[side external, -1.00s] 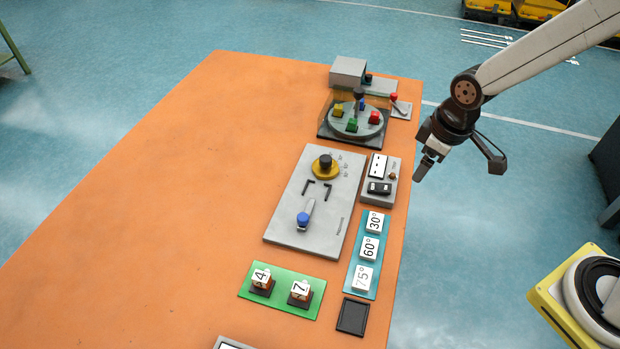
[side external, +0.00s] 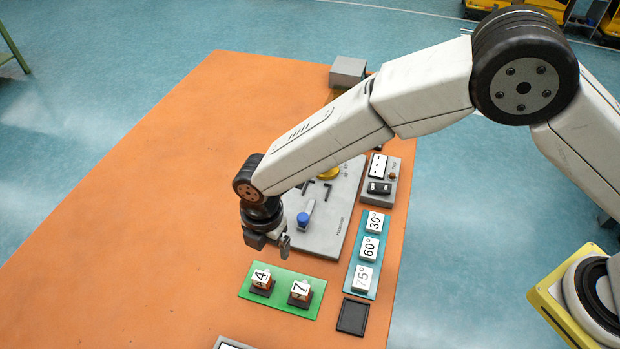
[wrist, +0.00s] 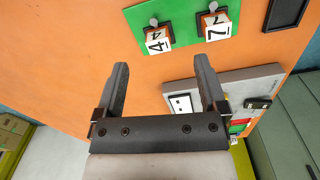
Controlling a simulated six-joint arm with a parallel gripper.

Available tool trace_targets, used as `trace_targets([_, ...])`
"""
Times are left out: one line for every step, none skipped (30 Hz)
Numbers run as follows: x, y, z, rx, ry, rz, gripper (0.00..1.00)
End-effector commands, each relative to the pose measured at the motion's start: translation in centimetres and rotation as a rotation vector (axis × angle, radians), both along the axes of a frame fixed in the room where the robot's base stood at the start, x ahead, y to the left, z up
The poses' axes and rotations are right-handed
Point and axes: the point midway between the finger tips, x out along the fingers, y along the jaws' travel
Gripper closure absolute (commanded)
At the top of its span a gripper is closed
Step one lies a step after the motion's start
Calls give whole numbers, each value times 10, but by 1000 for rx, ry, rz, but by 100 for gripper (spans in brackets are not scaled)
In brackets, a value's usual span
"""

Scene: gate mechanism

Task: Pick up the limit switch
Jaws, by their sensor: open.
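No part in view is clearly marked as the limit switch, so I cannot tell which one it is. One small black part (side external: 379,188) lies on a grey block (side external: 391,165) right of the large grey plate. Another black part (wrist: 258,103) sits on a grey panel (wrist: 213,94) in the wrist view. My gripper (side external: 268,240) is above the table, left of the large plate's lower end and behind the green mat (side external: 246,289). Its fingers (wrist: 161,63) are apart, with nothing between them in the wrist view.
Number blocks 4 (side external: 261,278) and 7 (side external: 300,289) stand on the green mat. A teal strip (side external: 352,283) holds angle tiles. A black tray (side external: 353,317) lies in front. A blue knob (side external: 303,219) is on the large plate (side external: 328,240). The table's left side is clear.

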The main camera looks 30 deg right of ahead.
Motion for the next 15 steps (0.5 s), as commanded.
trace_targets([-5, 11, -6, -4, 4, 53, 9])
trace_targets([-7, 15, -9, -6, 5, 78, 9])
trace_targets([-9, 20, -11, -9, 8, 108, 9])
trace_targets([-11, 23, -13, -9, 8, 126, 9])
trace_targets([-12, 25, -14, -11, 9, 141, 9])
trace_targets([-13, 27, -15, -12, 11, 154, 9])
trace_targets([-13, 28, -16, -12, 11, 161, 9])
trace_targets([-13, 29, -16, -12, 11, 166, 9])
trace_targets([-14, 30, -16, -12, 11, 169, 9])
trace_targets([-14, 30, -16, -12, 11, 170, 9])
trace_targets([-14, 30, -16, -12, 11, 169, 9])
trace_targets([-14, 29, -17, -12, 11, 169, 9])
trace_targets([-14, 29, -18, -12, 11, 168, 9])
trace_targets([-14, 29, -19, -12, 11, 168, 9])
trace_targets([-14, 29, -21, -13, 12, 167, 9])
